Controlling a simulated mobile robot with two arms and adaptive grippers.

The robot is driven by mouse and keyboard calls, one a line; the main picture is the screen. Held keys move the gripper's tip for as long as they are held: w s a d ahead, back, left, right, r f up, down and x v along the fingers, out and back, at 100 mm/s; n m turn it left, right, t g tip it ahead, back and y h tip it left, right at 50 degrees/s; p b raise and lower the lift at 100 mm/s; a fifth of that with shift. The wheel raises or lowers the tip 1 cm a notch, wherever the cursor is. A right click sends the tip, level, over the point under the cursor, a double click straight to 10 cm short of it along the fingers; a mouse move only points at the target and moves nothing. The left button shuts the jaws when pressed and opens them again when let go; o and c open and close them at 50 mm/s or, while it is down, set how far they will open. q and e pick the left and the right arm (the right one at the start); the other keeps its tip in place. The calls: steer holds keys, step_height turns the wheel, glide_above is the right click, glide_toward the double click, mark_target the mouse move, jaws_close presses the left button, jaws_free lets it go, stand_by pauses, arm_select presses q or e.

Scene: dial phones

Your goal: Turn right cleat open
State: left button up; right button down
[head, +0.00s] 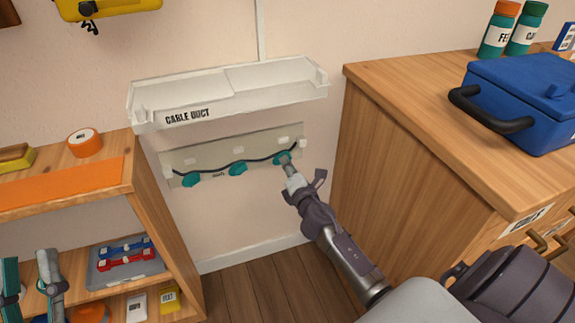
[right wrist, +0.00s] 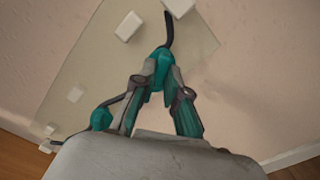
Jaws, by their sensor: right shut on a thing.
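A pale panel (head: 215,150) on the wall carries three teal cleats with a dark cable running along them. The right cleat (head: 281,156) is at the panel's right end, the middle cleat (head: 238,169) and left cleat (head: 191,180) are free. My right gripper (head: 288,165) is shut on the right cleat, whose top also shows between the fingers in the right wrist view (right wrist: 161,62). The fingers hide part of this cleat. My left gripper (head: 28,283) is at the lower left, with its fingers apart and nothing seen between them, far from the panel.
A white cable duct tray (head: 190,115) is on the wall just above the panel. A wooden shelf (head: 160,220) stands at left, holding an orange tape roll (head: 83,142). A wooden cabinet (head: 385,160) stands close at right, with a blue box (head: 525,95) on top.

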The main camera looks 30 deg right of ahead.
steer(key=c, duration=1.2)
jaws_free()
steer(key=v, duration=1.2)
